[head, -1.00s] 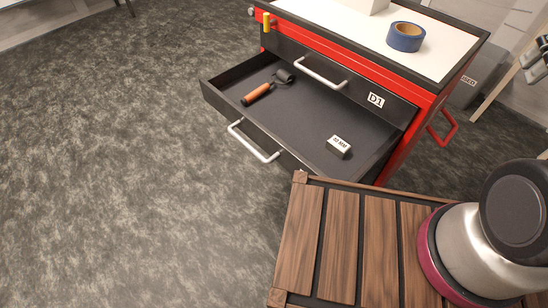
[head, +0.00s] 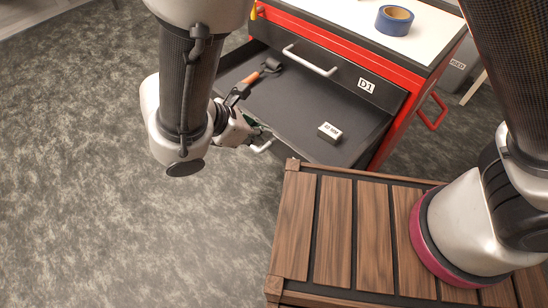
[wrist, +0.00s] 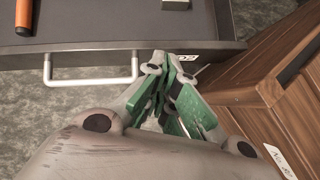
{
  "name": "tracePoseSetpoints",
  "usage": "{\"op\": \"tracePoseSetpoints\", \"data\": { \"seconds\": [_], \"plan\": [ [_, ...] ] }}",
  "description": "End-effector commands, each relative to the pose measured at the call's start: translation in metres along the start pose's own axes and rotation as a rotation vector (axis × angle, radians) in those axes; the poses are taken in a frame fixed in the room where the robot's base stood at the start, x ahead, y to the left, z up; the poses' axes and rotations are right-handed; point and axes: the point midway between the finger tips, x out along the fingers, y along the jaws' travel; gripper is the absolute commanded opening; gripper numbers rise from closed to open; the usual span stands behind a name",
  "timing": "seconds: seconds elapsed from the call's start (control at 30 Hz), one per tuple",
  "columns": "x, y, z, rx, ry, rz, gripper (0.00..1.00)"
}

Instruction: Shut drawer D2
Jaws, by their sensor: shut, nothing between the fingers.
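The open drawer (head: 290,122) below the drawer marked D1 is pulled out of the red cabinet; I take it as D2. Its dark front (wrist: 215,48) and pale bar handle (wrist: 90,80) show in the wrist view, with part of a white label (wrist: 187,58). In the head view my arm hides its left part and much of the handle (head: 263,146). My gripper (wrist: 162,66) is shut and empty, with green-sided fingers, at the drawer front just right of the handle. I cannot tell whether the fingertips touch it. The gripper also shows in the head view (head: 262,131).
The drawer holds an orange-handled tool (head: 253,76) and a small labelled box (head: 329,132). D1 (head: 330,70) above is shut. A slatted wooden surface (head: 335,230) stands close to the gripper's right. Blue tape (head: 394,20) lies on the cabinet top. Floor at left is clear.

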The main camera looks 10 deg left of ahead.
Motion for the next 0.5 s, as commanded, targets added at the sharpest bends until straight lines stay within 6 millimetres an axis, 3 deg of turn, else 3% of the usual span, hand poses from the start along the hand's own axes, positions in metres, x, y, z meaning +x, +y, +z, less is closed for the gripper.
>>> {"op": "tracePoseSetpoints", "data": {
  "seconds": [0.03, 0.1, 0.2, 0.37, 0.5],
  "plan": [
    [0.001, -0.012, -0.029, -0.080, -0.028, 0.035, 0.00],
    [0.002, -0.024, -0.056, -0.161, -0.055, 0.074, 0.00],
    [0.004, -0.036, -0.080, -0.234, -0.080, 0.112, 0.00],
    [0.010, -0.042, -0.091, -0.269, -0.093, 0.129, 0.00],
    [0.029, -0.039, -0.088, -0.268, -0.093, 0.126, 0.00]
  ]
}}
